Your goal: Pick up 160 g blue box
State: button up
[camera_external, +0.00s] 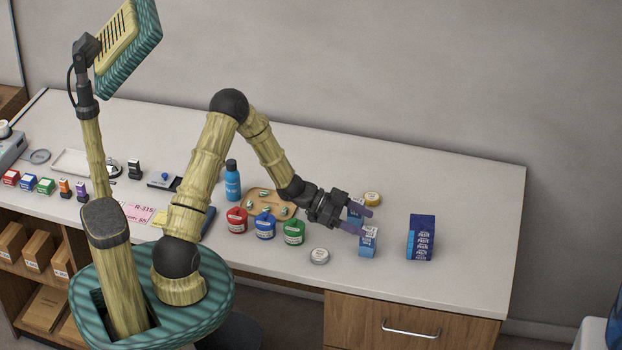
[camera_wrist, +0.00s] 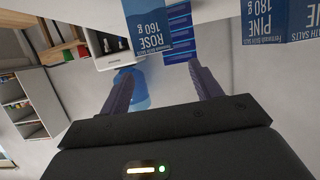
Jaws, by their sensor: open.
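I cannot tell which external box is which.
A taller dark blue box (camera_external: 421,238) stands to the right. Red (camera_external: 237,220), blue (camera_external: 265,225) and green (camera_external: 294,232) jars, a round tin (camera_external: 319,256) and a yellow-lidded tin (camera_external: 372,198) are nearby. The counter's right end (camera_external: 475,220) is clear.

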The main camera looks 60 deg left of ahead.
aim_at(368, 237)
jog(key=shift+f, duration=0.55)
jog(key=shift+f, duration=0.5)
notch_tip(368, 237, down, 2)
jog(key=shift+f, duration=0.1)
jog(key=shift+p+x, duration=0.35)
jog(key=shift+x, duration=0.85)
jog(key=shift+w+d+f, duration=0.1)
jog(key=shift+w+d, duration=0.15)
